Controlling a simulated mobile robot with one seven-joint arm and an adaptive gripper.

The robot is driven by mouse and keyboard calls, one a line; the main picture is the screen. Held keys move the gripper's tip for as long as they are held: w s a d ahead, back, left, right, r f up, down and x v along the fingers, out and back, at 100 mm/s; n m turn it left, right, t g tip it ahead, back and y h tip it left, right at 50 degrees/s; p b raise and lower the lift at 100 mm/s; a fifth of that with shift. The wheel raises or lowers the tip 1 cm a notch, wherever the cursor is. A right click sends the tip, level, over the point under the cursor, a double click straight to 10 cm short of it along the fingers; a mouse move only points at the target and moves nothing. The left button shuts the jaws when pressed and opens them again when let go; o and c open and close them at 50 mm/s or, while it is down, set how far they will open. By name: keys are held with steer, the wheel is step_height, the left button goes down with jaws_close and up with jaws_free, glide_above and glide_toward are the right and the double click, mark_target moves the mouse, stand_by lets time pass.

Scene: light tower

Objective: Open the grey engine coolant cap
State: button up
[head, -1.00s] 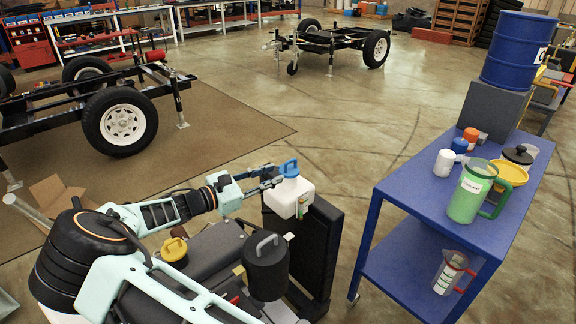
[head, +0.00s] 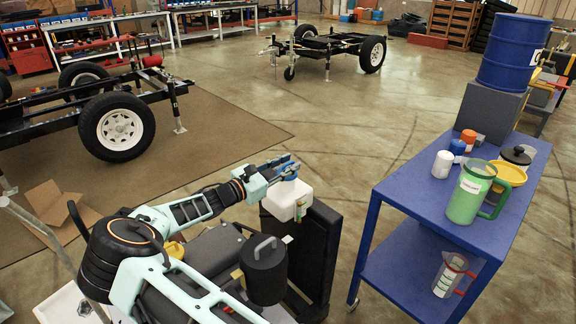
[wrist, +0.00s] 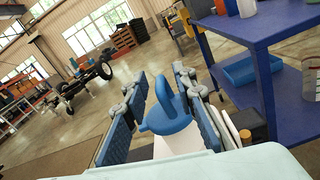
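I cannot tell whether either finger touches the blue cap.
A yellow cap (head: 174,250) is partly hidden behind my arm. A black upright panel (head: 318,250) stands right of the engine. A blue cart (head: 400,200) with a green jug (head: 468,192) and several bottles is at the right. Floor lies clear between engine and cart.

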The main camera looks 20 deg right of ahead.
steer(key=shift+d, duration=0.1)
steer(key=shift+c, duration=0.4)
jaws_close()
steer(key=shift+w+r, duration=0.15)
